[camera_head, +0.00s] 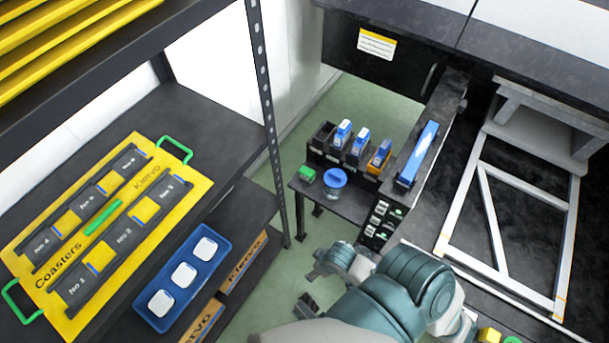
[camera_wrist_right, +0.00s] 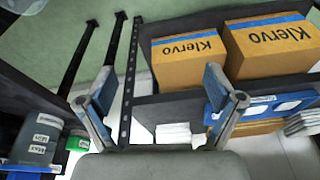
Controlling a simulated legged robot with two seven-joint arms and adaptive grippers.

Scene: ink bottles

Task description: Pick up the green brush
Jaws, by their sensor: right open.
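No object in view can be told for sure as a brush. A small green block (camera_head: 308,175) sits at the front left of the low dark table, beside a jar with a blue lid (camera_head: 335,178). A thin green bar (camera_head: 103,218) lies across the middle of the yellow coaster board on the left shelf. My right gripper (camera_head: 312,284) is below and in front of the low table, partly hidden by my arm. In the wrist view the right gripper (camera_wrist_right: 160,88) is open with nothing between its fingers. A green piece (camera_wrist_right: 78,143) shows at lower left there. My left gripper is out of view.
Several bottles, including a blue one (camera_head: 341,134), stand in dark holders on the low table. A blue tray (camera_head: 222,250) with white pieces is on the left shelf. Cardboard boxes (camera_wrist_right: 188,60) sit below. A shelf post (camera_head: 268,110) stands between. Green floor (camera_head: 385,100) lies behind.

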